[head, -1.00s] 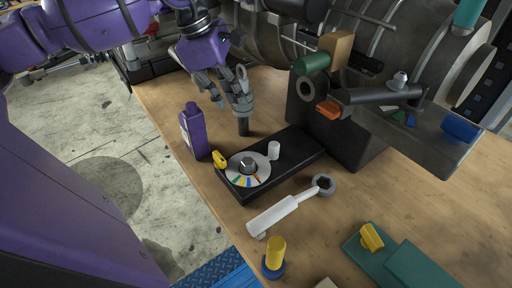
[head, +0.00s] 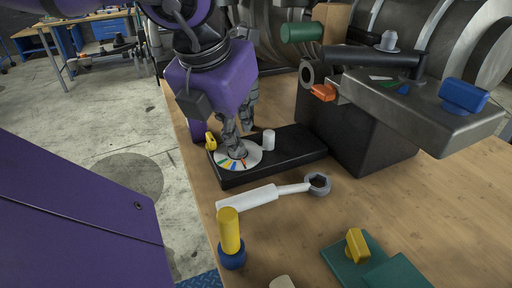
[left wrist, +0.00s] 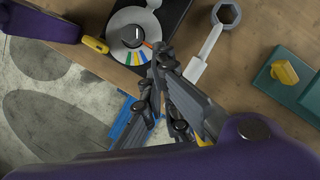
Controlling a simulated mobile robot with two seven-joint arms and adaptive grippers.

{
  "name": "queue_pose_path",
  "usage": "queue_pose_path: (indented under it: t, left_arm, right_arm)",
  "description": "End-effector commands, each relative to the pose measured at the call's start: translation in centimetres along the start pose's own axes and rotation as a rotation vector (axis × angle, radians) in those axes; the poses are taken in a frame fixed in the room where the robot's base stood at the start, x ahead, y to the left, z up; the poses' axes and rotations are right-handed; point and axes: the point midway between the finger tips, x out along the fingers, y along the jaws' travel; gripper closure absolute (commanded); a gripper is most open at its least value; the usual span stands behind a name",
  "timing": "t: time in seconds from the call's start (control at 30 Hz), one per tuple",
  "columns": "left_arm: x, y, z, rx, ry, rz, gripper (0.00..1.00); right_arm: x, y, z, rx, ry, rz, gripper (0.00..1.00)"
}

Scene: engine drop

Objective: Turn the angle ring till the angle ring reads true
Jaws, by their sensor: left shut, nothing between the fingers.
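The angle ring (head: 247,160) is a pale disc with coloured segments, lying on a black base plate (head: 295,150). Its central knob shows in the left wrist view, where the ring (left wrist: 122,22) is at the top. My right gripper is not in view.
A dark block (head: 350,130) stands right. A grey upright thing is partly hidden behind my arm.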

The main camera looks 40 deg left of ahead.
Motion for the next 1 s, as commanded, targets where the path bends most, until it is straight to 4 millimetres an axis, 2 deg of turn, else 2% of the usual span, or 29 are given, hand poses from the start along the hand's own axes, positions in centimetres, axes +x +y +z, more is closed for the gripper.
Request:
queue_pose_path:
  t: [0.17, 0.57, 0.6, 0.7, 1.0]
  left_arm:
    - [2.1, 0.0, -0.1, -0.004, 0.006, 0.001, 1.00]
    - [10.5, 0.0, -0.2, -0.003, 0.007, 0.000, 1.00]
    - [10.4, 0.0, 0.8, -0.005, 0.002, -0.001, 1.00]
    - [10.8, 0.0, 2.3, -0.006, 0.001, -0.001, 1.00]
    - [11.4, 0.0, 3.8, -0.003, 0.000, 0.001, 1.00]
  right_arm:
    - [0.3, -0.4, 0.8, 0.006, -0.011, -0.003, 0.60]
    - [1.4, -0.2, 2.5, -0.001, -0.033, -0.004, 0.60]
    - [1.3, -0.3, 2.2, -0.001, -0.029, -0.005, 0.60]
    - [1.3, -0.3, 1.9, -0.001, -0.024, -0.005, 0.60]
    - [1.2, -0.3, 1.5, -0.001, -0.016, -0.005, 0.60]
